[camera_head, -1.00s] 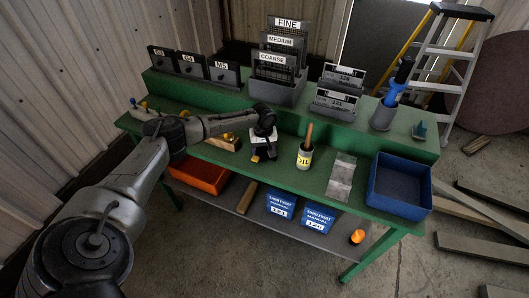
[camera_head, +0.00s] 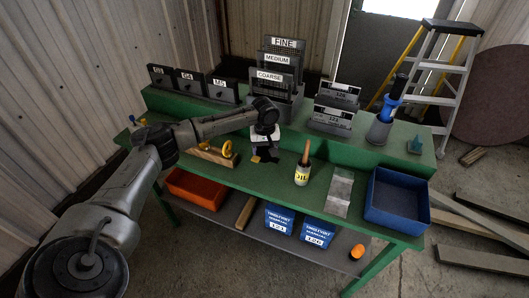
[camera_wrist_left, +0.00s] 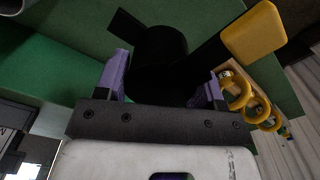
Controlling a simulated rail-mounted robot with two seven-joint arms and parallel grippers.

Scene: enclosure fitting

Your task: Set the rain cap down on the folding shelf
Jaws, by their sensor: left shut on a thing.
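My left gripper (camera_head: 264,146) points down above the green bench and is shut on a dark piece, apparently the rain cap (camera_head: 268,156). In the left wrist view the rain cap (camera_wrist_left: 158,55) is a black round body between the purple fingers, with a dark arm ending in a yellow block. Whether it clears the bench top is hard to tell. A grey metal plate, perhaps the folding shelf (camera_head: 340,192), lies at the bench's front edge, right of the gripper and apart from it. My right gripper is out of view.
A labelled jar with a wooden handle (camera_head: 302,173) stands between gripper and plate. A blue tray (camera_head: 397,202) sits right of the plate. A wooden block with yellow rings (camera_head: 212,153) is left of the gripper. Labelled racks (camera_head: 276,82) stand behind.

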